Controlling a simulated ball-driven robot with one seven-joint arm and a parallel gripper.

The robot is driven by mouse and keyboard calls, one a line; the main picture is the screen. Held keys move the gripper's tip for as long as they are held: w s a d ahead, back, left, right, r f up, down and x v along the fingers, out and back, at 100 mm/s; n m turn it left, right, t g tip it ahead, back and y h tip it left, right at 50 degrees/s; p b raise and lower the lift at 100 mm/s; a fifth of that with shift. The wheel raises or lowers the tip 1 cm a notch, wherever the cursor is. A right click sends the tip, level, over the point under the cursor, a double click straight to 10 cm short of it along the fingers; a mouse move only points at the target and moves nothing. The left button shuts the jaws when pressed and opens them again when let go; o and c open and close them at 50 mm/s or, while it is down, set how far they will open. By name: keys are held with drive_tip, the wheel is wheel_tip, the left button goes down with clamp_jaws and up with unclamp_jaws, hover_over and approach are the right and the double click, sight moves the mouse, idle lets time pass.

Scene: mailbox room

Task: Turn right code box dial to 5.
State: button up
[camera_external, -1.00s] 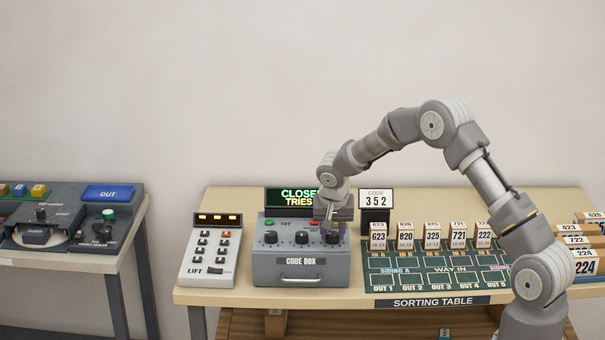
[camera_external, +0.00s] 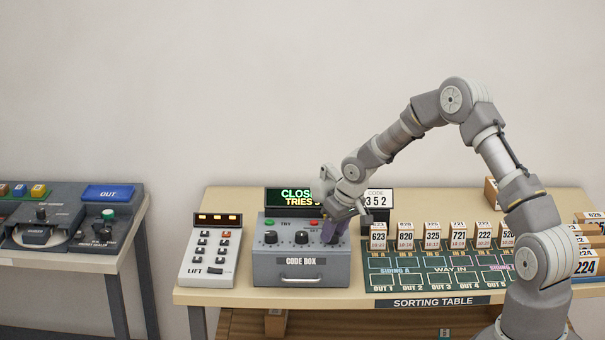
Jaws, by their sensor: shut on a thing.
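The grey code box (camera_external: 301,273) stands on the table with a drawer-like handle on its front. Its left dial (camera_external: 271,237) and middle dial (camera_external: 302,237) are uncovered. My gripper (camera_external: 334,232) is over the right end of the box, tilted, and shut on the right dial (camera_external: 330,239). The fingers hide most of that dial, so its number cannot be read. The green display (camera_external: 290,196) behind the box is partly covered by my arm.
The lift keypad (camera_external: 211,255) stands close left of the code box. The sorting table board (camera_external: 432,268) with several numbered blocks (camera_external: 432,236) lies to the right. A separate console (camera_external: 70,222) is at far left. The wall behind is clear.

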drive_tip(key=n+p, duration=0.1)
drive_tip(key=n+g+p, duration=0.1)
drive_tip(key=n+p, duration=0.1)
drive_tip(key=shift+w+d+r+n+y, duration=0.1)
drive_tip(key=shift+r+n+y, duration=0.1)
drive_tip(key=shift+n+y, duration=0.15)
drive_tip(key=n+p, duration=0.1)
drive_tip(key=n+g+p, duration=0.1)
drive_tip(key=n, duration=0.1)
drive_tip(key=shift+w+f+n+g+y, duration=0.1)
drive_tip(key=shift+n+g+y, duration=0.15)
drive_tip(key=shift+g+y, duration=0.1)
drive_tip(key=n+g, duration=0.1)
drive_tip(key=n, duration=0.2)
drive_tip(key=shift+w+f+n+p, duration=0.1)
drive_tip(key=shift+n+p, duration=0.25)
drive_tip(key=shift+n, duration=0.05)
drive_tip(key=shift+n+g+h+b, duration=0.4)
drive_tip(key=shift+n+g, duration=0.55)
drive_tip(key=shift+n, duration=1.15)
drive_tip(key=o, duration=1)
drive_tip(key=shift+w, duration=0.1)
